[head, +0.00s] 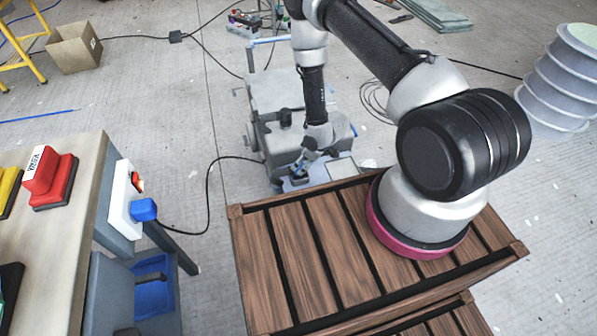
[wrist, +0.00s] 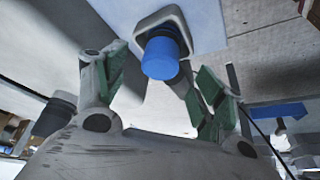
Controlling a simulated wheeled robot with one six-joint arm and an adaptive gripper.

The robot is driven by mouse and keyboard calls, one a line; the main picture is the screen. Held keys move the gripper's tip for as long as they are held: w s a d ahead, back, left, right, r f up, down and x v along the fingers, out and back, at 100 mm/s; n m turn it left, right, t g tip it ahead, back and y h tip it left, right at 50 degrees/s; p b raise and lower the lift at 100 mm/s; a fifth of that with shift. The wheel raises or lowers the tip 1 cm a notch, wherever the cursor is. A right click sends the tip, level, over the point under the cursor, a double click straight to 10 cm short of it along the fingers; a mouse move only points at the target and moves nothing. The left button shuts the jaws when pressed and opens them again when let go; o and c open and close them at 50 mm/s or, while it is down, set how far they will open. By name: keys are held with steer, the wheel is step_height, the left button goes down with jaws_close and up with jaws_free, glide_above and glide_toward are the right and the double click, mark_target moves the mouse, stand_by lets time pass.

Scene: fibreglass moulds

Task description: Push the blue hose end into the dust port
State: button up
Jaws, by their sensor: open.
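A short blue cylinder (wrist: 161,58), which looks like the blue hose end, shows in the wrist view. It sits against a grey rounded collar (wrist: 181,18), which may be the dust port, on a pale panel. I cannot tell how deep it sits, and no hose shows behind it. My gripper (wrist: 162,80) is open, its green-padded fingers on either side of the cylinder's near end, with a visible gap at both sides. In the head view my gripper (head: 305,165) reaches down to the front of a grey machine (head: 285,92), where the cylinder is too small to make out.
A wooden slatted crate (head: 315,245) stands in front of the machine. A workbench (head: 70,230) at left carries red and yellow blocks; a white switch box (head: 120,205) with a blue plug (head: 144,210) is on its side. A black cable (head: 210,195) runs to the machine.

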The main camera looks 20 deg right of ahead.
steer(key=x, duration=0.5)
steer(key=shift+a, duration=0.1)
steer(key=c, duration=1)
